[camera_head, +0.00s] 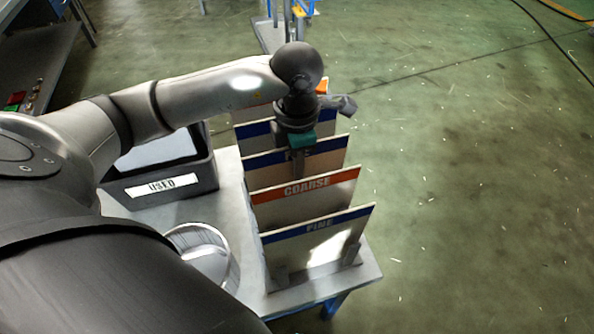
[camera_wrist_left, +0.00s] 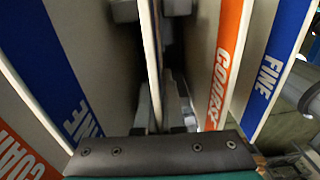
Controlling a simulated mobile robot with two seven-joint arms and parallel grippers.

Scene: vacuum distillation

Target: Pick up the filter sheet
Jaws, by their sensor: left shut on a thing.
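Several upright filter sheets stand in a row in a rack. My left gripper (camera_head: 299,160) is over the third sheet from the front, a pale filter sheet (camera_head: 270,178) with a blue band, its lettering partly covered by the gripper. It is shut on this sheet's top edge; in the left wrist view the sheet (camera_wrist_left: 150,60) runs edge-on into the jaws. In front stand an orange-banded COARSE sheet (camera_head: 285,212) and a blue-banded FINE sheet (camera_head: 300,255). Behind is another blue-banded sheet (camera_head: 252,130). My right gripper is not in view.
A dark bin labelled USED (camera_head: 205,178) stands left of the rack on a pale table (camera_head: 236,205). A round metal dish (camera_head: 205,250) stands nearer, partly hidden by my arm. The neighbouring sheets stand close on both sides of my gripper. Open floor lies to the right.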

